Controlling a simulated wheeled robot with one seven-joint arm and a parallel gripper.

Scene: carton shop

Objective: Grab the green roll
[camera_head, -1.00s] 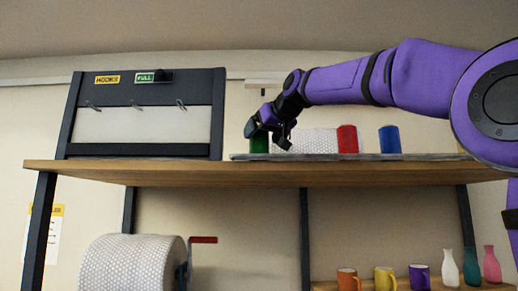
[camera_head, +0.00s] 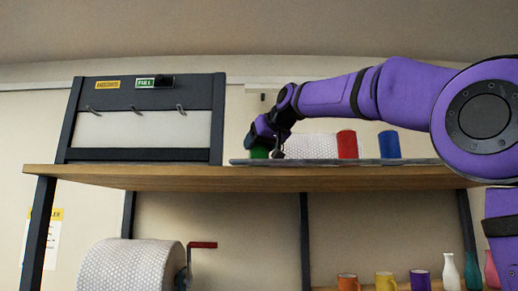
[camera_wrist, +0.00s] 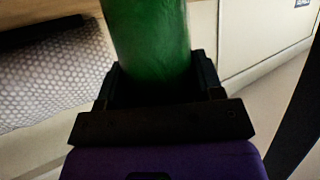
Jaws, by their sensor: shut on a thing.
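The green roll (camera_head: 259,153) stands at the left end of the grey tray (camera_head: 330,162) on the upper shelf, its top partly hidden by my gripper. My gripper (camera_head: 268,146) is at the roll, with the fingers beside it. In the wrist view the green roll (camera_wrist: 152,40) fills the space between the two dark fingers of my gripper (camera_wrist: 158,80). The gripper is shut on it. I cannot tell any gap between the roll and the tray.
A patterned white roll (camera_head: 310,146), a red roll (camera_head: 347,144) and a blue roll (camera_head: 389,144) stand to the right on the tray. A dark hook board (camera_head: 150,84) stands to the left. A large bubble-wrap roll (camera_head: 130,268) and several mugs and vases are below.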

